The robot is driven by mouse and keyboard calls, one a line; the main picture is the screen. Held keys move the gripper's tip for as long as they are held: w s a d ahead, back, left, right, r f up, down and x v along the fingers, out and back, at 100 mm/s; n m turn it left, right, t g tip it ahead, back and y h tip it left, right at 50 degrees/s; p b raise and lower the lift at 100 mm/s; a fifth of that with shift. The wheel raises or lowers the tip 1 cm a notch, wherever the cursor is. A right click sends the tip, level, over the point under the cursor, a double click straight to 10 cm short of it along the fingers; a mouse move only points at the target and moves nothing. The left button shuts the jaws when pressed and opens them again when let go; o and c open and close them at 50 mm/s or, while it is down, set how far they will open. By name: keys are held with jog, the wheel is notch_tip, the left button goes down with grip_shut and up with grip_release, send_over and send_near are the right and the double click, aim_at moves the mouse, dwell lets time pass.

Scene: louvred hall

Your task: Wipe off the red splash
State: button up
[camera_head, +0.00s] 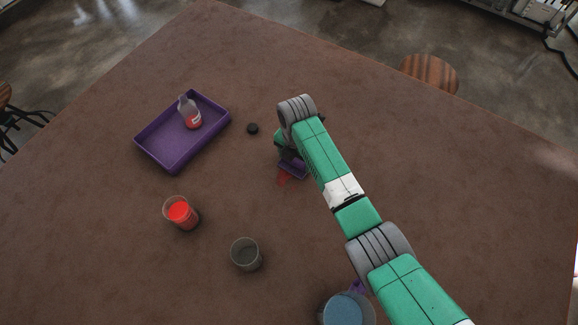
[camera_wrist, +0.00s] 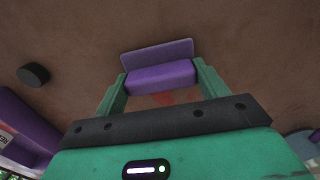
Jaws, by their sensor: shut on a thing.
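My gripper (camera_wrist: 160,85) is shut on a purple wiping tool, a block with a flat plate (camera_wrist: 157,54). The tool also shows in the head view (camera_head: 293,169), low at the table beside the red splash. The red splash (camera_head: 284,178) is a small irregular red mark on the brown table, partly hidden by the arm and tool. In the wrist view, part of the red splash (camera_wrist: 163,97) shows between the fingers, behind the tool. I cannot tell whether the tool touches the table.
A purple tray (camera_head: 174,165) holds a bottle with red liquid (camera_head: 190,112). A black cap (camera_head: 252,128) lies right of it. A beaker of red liquid (camera_head: 180,212), an empty-looking glass (camera_head: 245,254) and a container with blue content (camera_head: 345,309) stand nearer. The table's right side is clear.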

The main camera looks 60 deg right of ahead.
jog(key=a+p, duration=0.2)
jog(key=p, duration=0.1)
jog(key=shift+w+a+r, duration=0.2)
jog(key=shift+a, duration=0.15)
jog(key=a+p, duration=0.4)
jog(key=a, duration=0.1)
jog(key=shift+w+p, duration=0.3)
jog(key=shift+a+r+p, duration=0.1)
jog(key=shift+r+p, duration=0.05)
jog(key=shift+p, duration=0.25)
notch_tip(320, 180, up, 2)
jog(key=shift+r+p, duration=0.1)
jog(key=shift+p, duration=0.3)
jog(key=shift+r+p, duration=0.3)
jog(key=shift+p, duration=0.05)
notch_tip(320, 180, up, 5)
jog(key=p, duration=0.5)
jog(key=shift+f, duration=0.1)
